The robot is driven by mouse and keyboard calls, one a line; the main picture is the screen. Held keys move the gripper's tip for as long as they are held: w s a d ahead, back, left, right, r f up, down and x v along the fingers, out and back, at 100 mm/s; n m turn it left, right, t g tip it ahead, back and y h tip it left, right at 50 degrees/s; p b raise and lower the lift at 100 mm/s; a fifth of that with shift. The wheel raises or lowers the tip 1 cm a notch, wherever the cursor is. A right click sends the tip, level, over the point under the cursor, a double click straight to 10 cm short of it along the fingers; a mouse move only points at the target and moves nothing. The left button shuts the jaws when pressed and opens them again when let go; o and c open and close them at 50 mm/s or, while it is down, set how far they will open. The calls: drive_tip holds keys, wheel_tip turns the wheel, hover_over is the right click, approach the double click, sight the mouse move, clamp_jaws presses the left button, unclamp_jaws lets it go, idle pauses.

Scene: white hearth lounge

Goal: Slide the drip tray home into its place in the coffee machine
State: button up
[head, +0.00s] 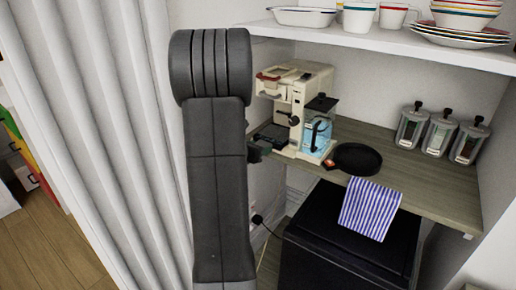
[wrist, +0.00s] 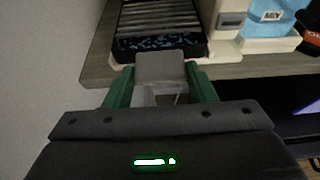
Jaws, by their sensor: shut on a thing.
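The cream coffee machine (head: 304,88) stands on the wooden counter, just right of my arm. The drip tray (wrist: 160,44) is black with a slatted top and lies at the machine's cream base (wrist: 222,50). In the head view the dark tray (head: 272,136) shows low in the machine's left part, partly behind my arm. My gripper (wrist: 160,76) has its green fingers shut on the tray's grey front tab, at the counter's edge. How deep the tray sits cannot be told. My arm hides most of the gripper in the head view.
A blue water container (head: 319,134) stands at the machine's right, with a round black tray (head: 357,159) beside it. Several jars (head: 439,132) stand farther right. A shelf with dishes (head: 400,33) hangs above. A striped cloth (head: 370,208) drapes over the black cabinet (head: 350,245).

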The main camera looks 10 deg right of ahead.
drive_tip(key=o, duration=1.3)
drive_tip(key=shift+c, duration=0.2)
drive_tip(key=p+v, duration=0.1)
drive_tip(key=v, duration=1.2)
drive_tip(key=shift+s+a, duration=0.3)
drive_tip(key=shift+w, duration=0.1)
